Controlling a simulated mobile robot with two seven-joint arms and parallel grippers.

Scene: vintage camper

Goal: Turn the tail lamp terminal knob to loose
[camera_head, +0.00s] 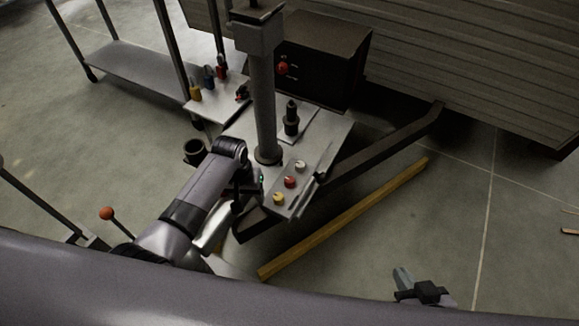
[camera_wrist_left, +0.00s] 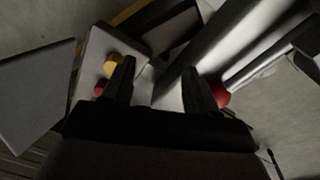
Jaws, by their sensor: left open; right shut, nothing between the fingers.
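A light panel (camera_head: 306,184) on the trailer tongue carries a white knob (camera_head: 300,166), a red knob (camera_head: 290,181) and a yellow knob (camera_head: 278,198). No label is legible, so I cannot tell which is the tail lamp knob. My left gripper (camera_head: 250,186) is just left of the panel, apart from the knobs. In the left wrist view its two fingers (camera_wrist_left: 158,68) are open and empty. There the yellow knob (camera_wrist_left: 113,61) and a red knob (camera_wrist_left: 101,88) show beside the left finger. My right gripper (camera_head: 424,292) is shut and empty at the lower right, far from the panel.
A grey post (camera_head: 263,100) rises behind the panel. A dark box (camera_head: 322,62) with a red knob stands at the back. Small coloured items sit on a tray (camera_head: 213,103). A yellow beam (camera_head: 350,215) lies on the floor. The floor at right is mostly clear.

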